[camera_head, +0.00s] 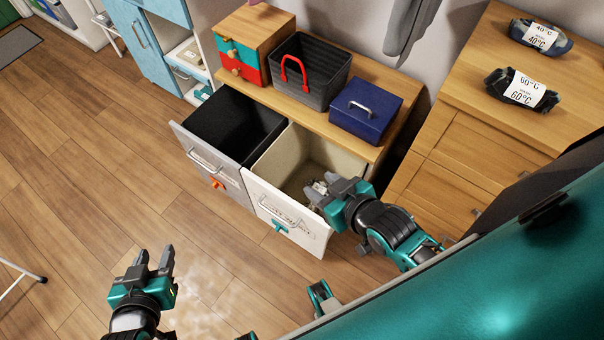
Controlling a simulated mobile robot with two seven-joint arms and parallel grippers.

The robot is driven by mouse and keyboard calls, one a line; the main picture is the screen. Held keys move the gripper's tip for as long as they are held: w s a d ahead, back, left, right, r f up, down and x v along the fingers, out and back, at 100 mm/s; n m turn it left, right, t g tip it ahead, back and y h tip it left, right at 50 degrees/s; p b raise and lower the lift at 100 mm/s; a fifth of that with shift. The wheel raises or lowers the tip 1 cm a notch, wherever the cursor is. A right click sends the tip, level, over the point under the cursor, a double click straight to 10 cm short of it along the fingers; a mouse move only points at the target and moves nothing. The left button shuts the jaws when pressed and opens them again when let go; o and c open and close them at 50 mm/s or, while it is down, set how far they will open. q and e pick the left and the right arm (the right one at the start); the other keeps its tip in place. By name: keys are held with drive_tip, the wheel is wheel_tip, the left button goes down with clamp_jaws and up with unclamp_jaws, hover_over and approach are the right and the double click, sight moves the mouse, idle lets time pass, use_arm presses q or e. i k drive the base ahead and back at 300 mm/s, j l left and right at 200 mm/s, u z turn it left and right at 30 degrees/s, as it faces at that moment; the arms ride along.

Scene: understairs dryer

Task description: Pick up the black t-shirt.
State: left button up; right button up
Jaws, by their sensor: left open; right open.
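I cannot make out a black t-shirt for certain in the head view. The left open drawer has a grey front (212,172) with an orange mark and a very dark interior, where no garment stands out. The right open drawer has a cream front (285,215) with a teal mark; something small and pale shows inside, partly hidden by my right gripper. My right gripper (318,191) is open over the cream drawer, and I cannot tell whether it touches anything. My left gripper (156,260) is open and empty above the floor, in front of the drawers.
On the drawer unit stand a wooden box (254,42) with small drawers, a dark basket (310,72) with a red handle and a blue box (366,108). Dark bundles labelled 40°C (541,36) and 60°C (522,90) lie on the right cabinet. The left floor is mostly clear.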

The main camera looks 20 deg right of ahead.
sight(508, 85)
drive_tip(key=k+j, duration=0.3)
drive_tip(key=k, duration=0.15)
drive_tip(key=k+j, duration=0.3)
drive_tip(key=k, duration=0.15)
drive_tip(key=k+j, duration=0.3)
drive_tip(key=k, duration=0.2)
